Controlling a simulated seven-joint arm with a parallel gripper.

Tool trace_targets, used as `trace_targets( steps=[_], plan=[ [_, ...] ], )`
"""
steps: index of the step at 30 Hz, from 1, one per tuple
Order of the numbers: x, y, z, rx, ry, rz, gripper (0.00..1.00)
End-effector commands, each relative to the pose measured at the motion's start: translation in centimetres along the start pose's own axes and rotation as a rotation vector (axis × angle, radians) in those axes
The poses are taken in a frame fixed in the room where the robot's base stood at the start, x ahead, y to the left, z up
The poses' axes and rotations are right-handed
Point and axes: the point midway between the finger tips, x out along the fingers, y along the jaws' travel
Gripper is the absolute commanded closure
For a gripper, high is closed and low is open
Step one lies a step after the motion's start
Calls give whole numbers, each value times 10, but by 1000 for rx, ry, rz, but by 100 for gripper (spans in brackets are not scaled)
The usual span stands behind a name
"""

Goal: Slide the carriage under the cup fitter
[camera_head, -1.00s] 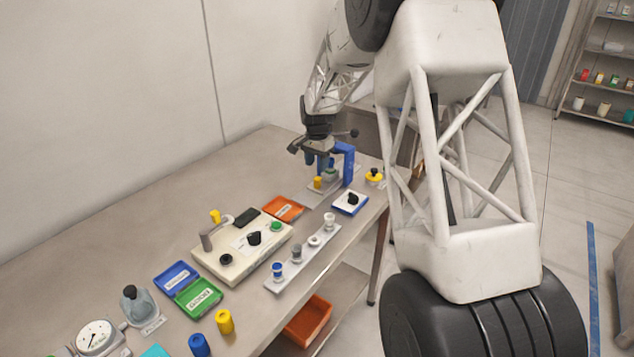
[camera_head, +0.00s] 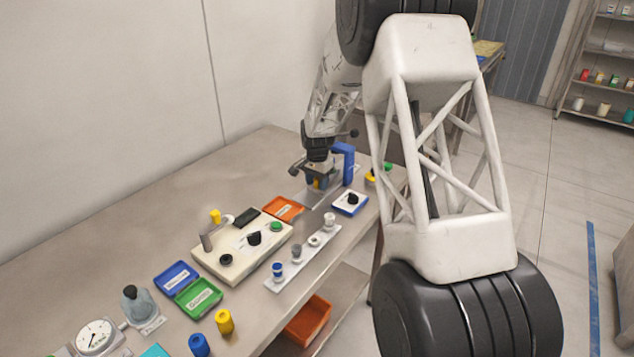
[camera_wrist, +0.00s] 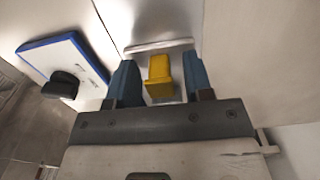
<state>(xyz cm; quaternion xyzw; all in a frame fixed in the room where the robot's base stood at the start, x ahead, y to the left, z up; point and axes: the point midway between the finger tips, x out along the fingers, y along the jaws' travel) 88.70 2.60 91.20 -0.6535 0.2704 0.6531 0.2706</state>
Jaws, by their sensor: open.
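The cup fitter is a blue upright frame (camera_head: 345,160) at the far right of the bench. A yellow block (camera_wrist: 159,75), apparently the carriage's handle, stands on a pale metal base plate (camera_head: 313,201) in front of it. In the head view the yellow block (camera_head: 316,184) is mostly hidden by my gripper. My gripper (camera_wrist: 160,72) is open, lowered over the block, with one blue finger on each side. A small gap shows on both sides of the block. The rest of the carriage, and any cup on it, is hidden.
A blue-edged white pad with a black knob (camera_head: 350,203) lies close beside the base plate. An orange tray (camera_head: 284,208), a cream control box (camera_head: 225,263) and a strip of small cups (camera_head: 325,240) stand nearer. The rear bench is clear.

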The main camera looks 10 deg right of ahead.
Motion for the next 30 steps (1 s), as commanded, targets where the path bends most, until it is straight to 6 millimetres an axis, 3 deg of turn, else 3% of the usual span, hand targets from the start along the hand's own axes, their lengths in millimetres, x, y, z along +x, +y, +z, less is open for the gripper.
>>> trace_targets(
  steps=[6, 15, 23, 30],
  plan=[
    [0, 0, 0, 0, 0, 0, 56],
    [0, 0, 0, 0, 0, 0, 100],
    [0, 0, -4, 1, -1, 1, 100],
    [1, 0, -33, 1, 0, 0, 100]
  ],
)
